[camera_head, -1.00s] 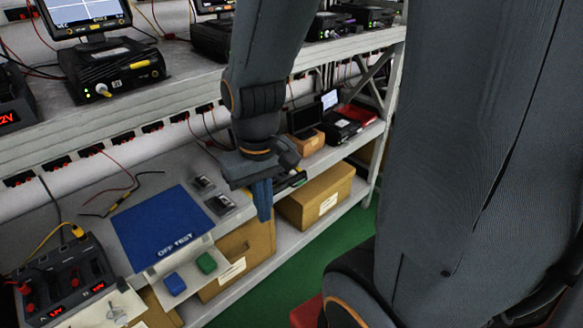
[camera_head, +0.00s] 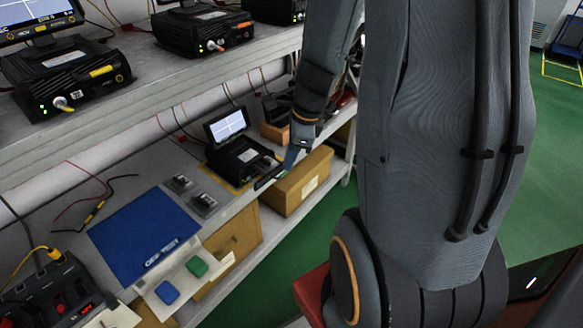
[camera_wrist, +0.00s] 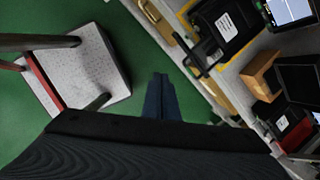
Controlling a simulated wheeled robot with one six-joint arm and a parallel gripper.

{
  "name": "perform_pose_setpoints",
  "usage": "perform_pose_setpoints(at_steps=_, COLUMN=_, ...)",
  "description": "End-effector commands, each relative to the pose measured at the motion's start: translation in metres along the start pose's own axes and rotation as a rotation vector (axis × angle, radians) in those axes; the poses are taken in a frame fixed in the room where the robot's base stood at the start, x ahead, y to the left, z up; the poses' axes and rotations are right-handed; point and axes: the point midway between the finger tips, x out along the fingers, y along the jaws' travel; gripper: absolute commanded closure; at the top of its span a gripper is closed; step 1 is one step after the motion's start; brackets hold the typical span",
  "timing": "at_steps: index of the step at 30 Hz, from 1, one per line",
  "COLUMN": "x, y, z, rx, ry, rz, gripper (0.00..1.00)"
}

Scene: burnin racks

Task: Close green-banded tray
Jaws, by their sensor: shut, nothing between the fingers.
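A thin dark tray front with a green strip, seemingly the green-banded tray (camera_head: 269,179), sticks out at the lower shelf's front edge, before a black instrument (camera_head: 238,158) with a lit screen. The wrist view shows a dark bar (camera_wrist: 194,69) projecting from the same instrument; its green band is not clear there. My gripper (camera_head: 290,162) is shut and empty, its blue fingers pointing down near the tray's right end in the head view. In the wrist view, my shut fingers (camera_wrist: 160,77) point over green floor beside the shelf edge. I cannot tell whether they touch the tray.
A grey-topped stool (camera_wrist: 85,70) stands on the floor. The upper shelf holds more instruments (camera_head: 65,75).

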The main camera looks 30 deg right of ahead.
Motion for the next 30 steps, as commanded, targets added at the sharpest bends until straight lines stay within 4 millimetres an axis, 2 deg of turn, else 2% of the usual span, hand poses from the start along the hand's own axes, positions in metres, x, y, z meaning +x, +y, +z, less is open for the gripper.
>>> perform_pose_setpoints(at_steps=1, x=0.002, y=-0.010, z=-0.015, rx=0.175, ry=-0.001, rz=-0.018, gripper=1.00)
perform_pose_setpoints(at_steps=3, x=0.005, y=-0.022, z=-0.030, rx=0.381, ry=-0.005, rz=-0.042, gripper=1.00)
perform_pose_setpoints(at_steps=6, x=0.007, y=-0.032, z=-0.046, rx=0.579, ry=-0.010, rz=-0.065, gripper=1.00)
perform_pose_setpoints(at_steps=9, x=0.010, y=-0.038, z=-0.054, rx=0.676, ry=-0.012, rz=-0.078, gripper=1.00)
perform_pose_setpoints(at_steps=14, x=0.026, y=-0.040, z=-0.056, rx=0.704, ry=-0.014, rz=-0.080, gripper=1.00)
perform_pose_setpoints(at_steps=24, x=0.087, y=-0.044, z=-0.056, rx=0.699, ry=-0.013, rz=-0.078, gripper=1.00)
perform_pose_setpoints(at_steps=30, x=0.115, y=-0.049, z=-0.053, rx=0.695, ry=-0.013, rz=-0.079, gripper=1.00)
